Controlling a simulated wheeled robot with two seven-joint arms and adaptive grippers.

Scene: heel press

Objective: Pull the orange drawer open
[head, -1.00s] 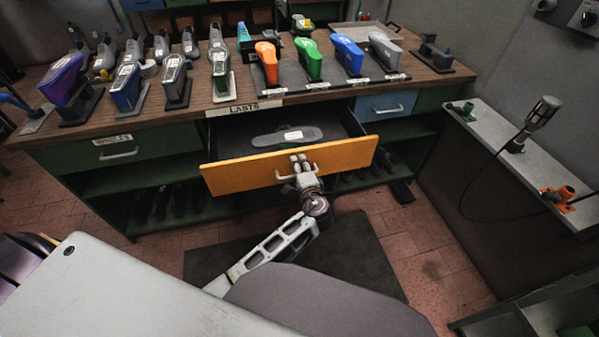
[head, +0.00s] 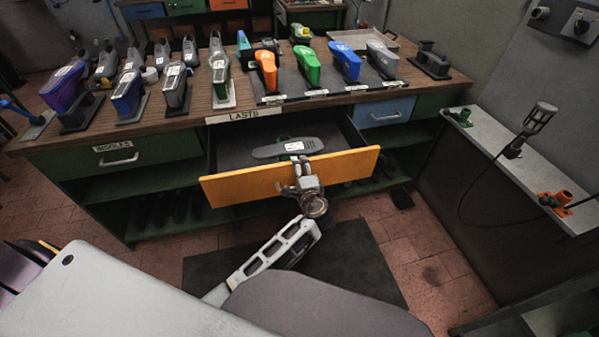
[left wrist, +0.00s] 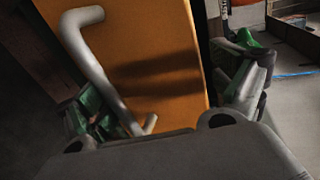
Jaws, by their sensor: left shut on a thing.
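The orange drawer (head: 235,187) stands partly open under the bench in the head view. A dark grey shoe-sole shape with a white label lies inside it. My left gripper (head: 302,175) is at the middle of the drawer front, its tip rising over the top edge. In the left wrist view, the orange front (left wrist: 165,75) and its grey bar handle (left wrist: 98,65) lie between the green-tipped fingers. One finger is beside the handle, the other past the panel's edge. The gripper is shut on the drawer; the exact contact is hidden. My right gripper is not in view.
The bench top (head: 200,103) holds several coloured shoe lasts. A green drawer (head: 160,147) is left of the orange one and a blue drawer (head: 388,110) is right. A dark mat (head: 345,265) covers the floor in front. A grey wall ledge (head: 500,160) stands at right.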

